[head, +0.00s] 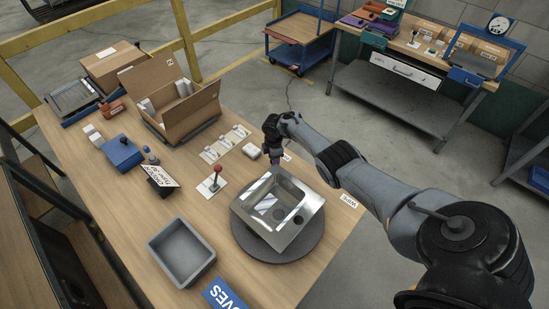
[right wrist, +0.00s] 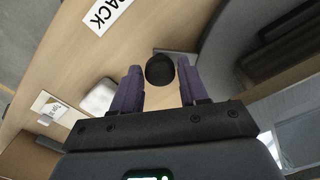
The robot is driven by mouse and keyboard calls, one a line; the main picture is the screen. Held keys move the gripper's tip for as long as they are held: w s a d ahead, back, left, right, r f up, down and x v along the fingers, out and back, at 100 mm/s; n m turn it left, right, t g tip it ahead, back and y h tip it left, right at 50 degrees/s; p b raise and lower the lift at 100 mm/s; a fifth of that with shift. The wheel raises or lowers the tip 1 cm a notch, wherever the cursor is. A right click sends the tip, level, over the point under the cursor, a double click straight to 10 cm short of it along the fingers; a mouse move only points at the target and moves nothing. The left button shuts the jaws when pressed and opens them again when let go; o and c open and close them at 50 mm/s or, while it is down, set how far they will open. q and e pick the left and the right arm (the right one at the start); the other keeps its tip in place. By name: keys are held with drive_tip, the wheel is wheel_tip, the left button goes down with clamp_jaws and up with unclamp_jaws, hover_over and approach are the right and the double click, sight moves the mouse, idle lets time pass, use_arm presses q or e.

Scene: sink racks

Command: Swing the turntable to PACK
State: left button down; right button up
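The turntable is a dark grey round plate (head: 283,248) near the table's right edge, with a shiny metal sink (head: 307,237) on it. My right gripper (head: 275,161) points down at the turntable's far side. In the right wrist view, its purple fingers (right wrist: 159,78) are apart, with a round black knob (right wrist: 160,69) between or just beyond their tips. Narrow gaps show on both sides of the knob. A PACK label (right wrist: 106,13) lies on the table near the knob. The knob is hidden in the head view. My left gripper is not in view.
A red-knobbed lever (head: 216,178), a grey bin (head: 181,252) and an open carton (head: 176,100) stand to the left. A small white block (head: 251,151) lies beside the right gripper.

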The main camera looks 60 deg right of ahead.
drive_tip(key=shift+o, duration=1.2)
drive_tip(key=shift+w+a, duration=0.1)
drive_tip(key=shift+r, duration=0.15)
wheel_tip(320, 180, up, 11)
drive_tip(key=p, duration=0.5)
drive_tip(key=shift+f, duration=0.2)
